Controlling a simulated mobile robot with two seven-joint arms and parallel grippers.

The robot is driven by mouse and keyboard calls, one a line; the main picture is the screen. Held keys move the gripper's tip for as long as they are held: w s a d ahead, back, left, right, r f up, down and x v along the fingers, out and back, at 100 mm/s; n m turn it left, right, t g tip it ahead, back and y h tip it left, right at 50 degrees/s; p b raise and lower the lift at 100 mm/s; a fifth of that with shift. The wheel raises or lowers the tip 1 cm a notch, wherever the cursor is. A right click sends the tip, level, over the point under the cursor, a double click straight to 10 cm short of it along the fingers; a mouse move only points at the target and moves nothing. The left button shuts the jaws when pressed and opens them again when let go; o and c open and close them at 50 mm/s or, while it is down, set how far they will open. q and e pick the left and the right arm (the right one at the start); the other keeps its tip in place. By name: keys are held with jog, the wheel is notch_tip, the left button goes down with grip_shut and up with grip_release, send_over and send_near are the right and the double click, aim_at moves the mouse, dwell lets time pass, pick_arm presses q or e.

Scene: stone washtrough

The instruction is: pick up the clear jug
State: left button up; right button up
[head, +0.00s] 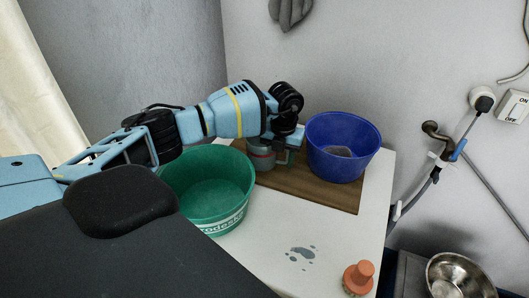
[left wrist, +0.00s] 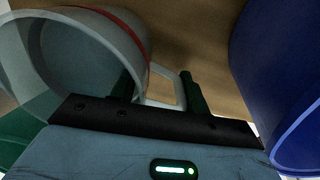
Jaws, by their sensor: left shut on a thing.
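The clear jug (head: 262,161) is a see-through grey vessel with a red band, on or just over the brown board, partly hidden by my left arm. In the left wrist view the jug (left wrist: 92,50) fills the upper left, and its pale handle (left wrist: 165,90) lies between the dark fingers. My left gripper (head: 283,149) is at the jug's right side, shut on the handle. It also shows in the left wrist view (left wrist: 159,80). I cannot tell whether the jug touches the board. My right gripper is out of view.
A blue tub (head: 343,150) with something grey inside stands close right of the gripper. A green tub (head: 209,192) stands in front, to the left. The brown board (head: 318,193) lies on the white top (head: 268,235). An orange stopper (head: 358,277) is near the front edge.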

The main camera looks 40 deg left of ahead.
pick_arm(q)
grip_shut()
